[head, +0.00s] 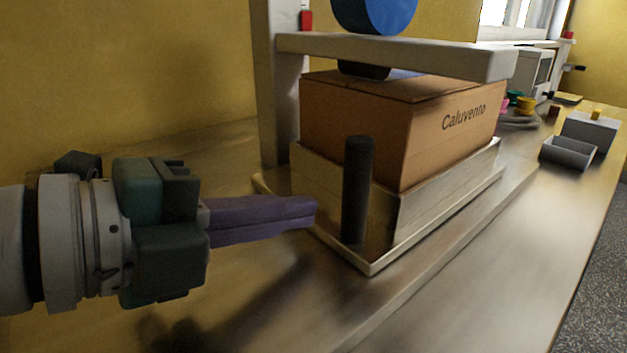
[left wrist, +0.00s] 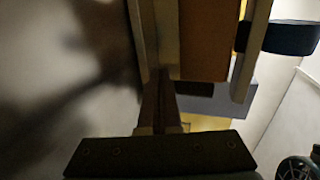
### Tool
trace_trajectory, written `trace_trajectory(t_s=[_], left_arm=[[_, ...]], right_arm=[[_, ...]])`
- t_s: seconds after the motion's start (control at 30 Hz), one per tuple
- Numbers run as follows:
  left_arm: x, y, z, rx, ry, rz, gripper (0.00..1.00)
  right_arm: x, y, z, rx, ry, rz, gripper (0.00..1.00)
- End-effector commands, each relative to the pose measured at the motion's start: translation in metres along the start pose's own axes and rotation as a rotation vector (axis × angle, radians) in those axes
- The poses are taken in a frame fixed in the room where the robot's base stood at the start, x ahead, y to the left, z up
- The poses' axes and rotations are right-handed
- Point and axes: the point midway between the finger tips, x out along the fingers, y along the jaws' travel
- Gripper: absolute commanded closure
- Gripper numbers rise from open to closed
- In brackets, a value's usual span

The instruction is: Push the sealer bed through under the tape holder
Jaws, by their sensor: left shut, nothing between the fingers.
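The sealer bed (head: 425,212) is a pale wooden block on a thin rimmed base. It carries a brown carton (head: 400,135) marked "Caluvento", and a black upright handle (head: 357,190) stands at its near end. The tape holder is a pale post with a crossbar (head: 400,52) and a blue roll (head: 376,14); the crossbar spans above the carton. My left gripper (head: 314,210) is shut and empty, its purple fingers pointing right at the bed's near end, left of the handle. I cannot tell whether the fingertips touch it. The fingers show dark in the left wrist view (left wrist: 160,100). My right gripper is not in view.
A grey open box (head: 568,152), a lidded grey box (head: 590,132) and small coloured items (head: 524,105) stand at the back right of the bench. A yellow wall runs behind. The bench front (head: 470,290) is clear.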

Motion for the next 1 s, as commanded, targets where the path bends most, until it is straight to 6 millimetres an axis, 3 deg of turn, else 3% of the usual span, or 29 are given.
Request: trace_trajectory(t_s=[0.2,0.4,0.77,1.0], left_arm=[[0.035,-0.008,-0.001,0.000,0.001,-0.002,1.00],[0.046,-0.012,0.000,-0.001,0.000,0.000,1.00],[0.049,-0.012,0.000,-0.001,0.000,0.000,1.00],[0.086,-0.020,0.001,0.000,0.000,-0.002,1.00]], right_arm=[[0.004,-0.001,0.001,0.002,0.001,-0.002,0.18],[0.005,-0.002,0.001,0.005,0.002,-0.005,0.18],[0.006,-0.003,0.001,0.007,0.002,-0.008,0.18],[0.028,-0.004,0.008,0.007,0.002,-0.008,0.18]])
